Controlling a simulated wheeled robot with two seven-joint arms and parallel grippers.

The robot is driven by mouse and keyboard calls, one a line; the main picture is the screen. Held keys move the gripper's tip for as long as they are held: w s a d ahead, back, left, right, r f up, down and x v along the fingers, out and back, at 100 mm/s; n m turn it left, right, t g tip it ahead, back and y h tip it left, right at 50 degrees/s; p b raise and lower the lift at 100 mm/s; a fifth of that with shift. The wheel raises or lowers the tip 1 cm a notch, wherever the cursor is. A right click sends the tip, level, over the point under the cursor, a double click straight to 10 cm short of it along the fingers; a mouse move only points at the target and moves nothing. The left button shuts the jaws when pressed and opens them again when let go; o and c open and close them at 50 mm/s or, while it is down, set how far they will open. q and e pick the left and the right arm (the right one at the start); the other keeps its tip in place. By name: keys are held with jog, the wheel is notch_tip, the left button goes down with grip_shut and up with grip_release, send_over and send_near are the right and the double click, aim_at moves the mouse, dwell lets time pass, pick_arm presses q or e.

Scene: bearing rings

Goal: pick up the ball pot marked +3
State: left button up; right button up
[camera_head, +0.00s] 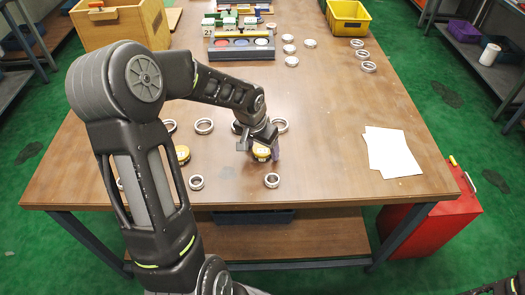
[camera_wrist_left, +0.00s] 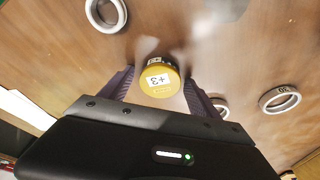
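The yellow ball pot marked +3 (camera_wrist_left: 160,80) stands on the table, its white label showing upside down in the left wrist view. In the head view the pot (camera_head: 262,153) is at my left gripper, near the table's front middle. My left gripper (camera_head: 260,151) points down with one finger on each side of the pot. In the left wrist view the fingers (camera_wrist_left: 160,90) look open around it, with a narrow gap on each side. A second yellow pot (camera_head: 182,154) stands further left, partly behind my left arm. My right gripper is not in view.
Silver bearing rings (camera_head: 196,182) lie around the pot, one of them (camera_head: 272,180) just in front. White papers (camera_head: 392,151) lie to the right. A tray with coloured discs (camera_head: 241,48), a wooden box (camera_head: 120,25) and a yellow bin (camera_head: 348,17) stand at the back.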

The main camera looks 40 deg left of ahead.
aim_at(262, 150)
pick_arm(q)
jog(key=c, duration=1.4)
notch_tip(262, 150, up, 10)
jog(key=shift+r, duration=0.1)
dwell(0.4)
